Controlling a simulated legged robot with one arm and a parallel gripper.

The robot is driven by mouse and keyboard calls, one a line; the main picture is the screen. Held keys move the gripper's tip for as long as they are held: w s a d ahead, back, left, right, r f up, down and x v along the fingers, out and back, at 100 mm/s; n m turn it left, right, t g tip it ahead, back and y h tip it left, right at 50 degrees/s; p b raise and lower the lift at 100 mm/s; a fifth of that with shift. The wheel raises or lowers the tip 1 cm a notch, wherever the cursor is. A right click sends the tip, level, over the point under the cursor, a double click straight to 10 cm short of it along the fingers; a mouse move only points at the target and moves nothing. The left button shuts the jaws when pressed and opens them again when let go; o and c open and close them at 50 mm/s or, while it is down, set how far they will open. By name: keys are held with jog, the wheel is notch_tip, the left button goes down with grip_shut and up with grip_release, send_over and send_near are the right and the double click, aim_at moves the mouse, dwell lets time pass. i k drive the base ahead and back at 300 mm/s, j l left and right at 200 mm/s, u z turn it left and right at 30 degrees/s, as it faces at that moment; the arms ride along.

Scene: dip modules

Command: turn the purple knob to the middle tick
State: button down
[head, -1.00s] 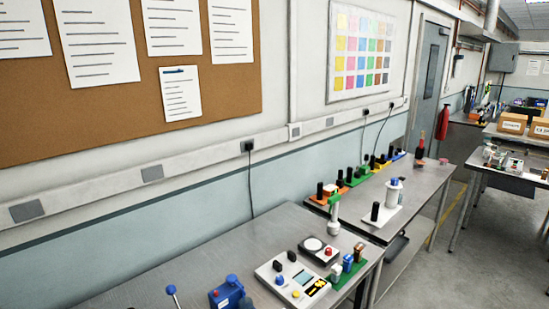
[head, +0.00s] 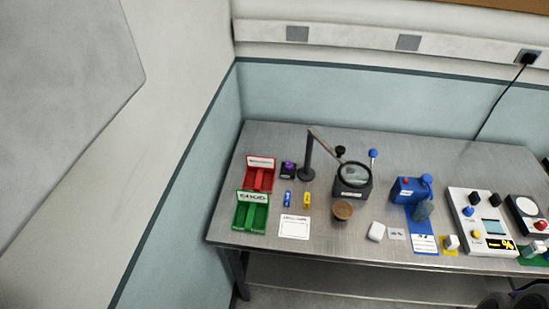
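The purple knob (head: 289,165) sits on a small dark block on the metal bench, near its left end. It stands between a red open box and the base of a magnifier stand. The knob is small in the head view, so I cannot make out its pointer or its ticks. No gripper fingers show in this view. A dark rounded shape is cut off at the bottom right corner, and I cannot tell what it is.
The metal bench (head: 330,236) runs along the wall. A red box (head: 261,176) and green box (head: 251,212) lie left of the knob. The magnifier stand (head: 306,174) rises just right. Blue and yellow pieces and a white card lie in front.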

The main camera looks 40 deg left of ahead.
aim_at(288, 165)
jog(key=u, duration=1.45)
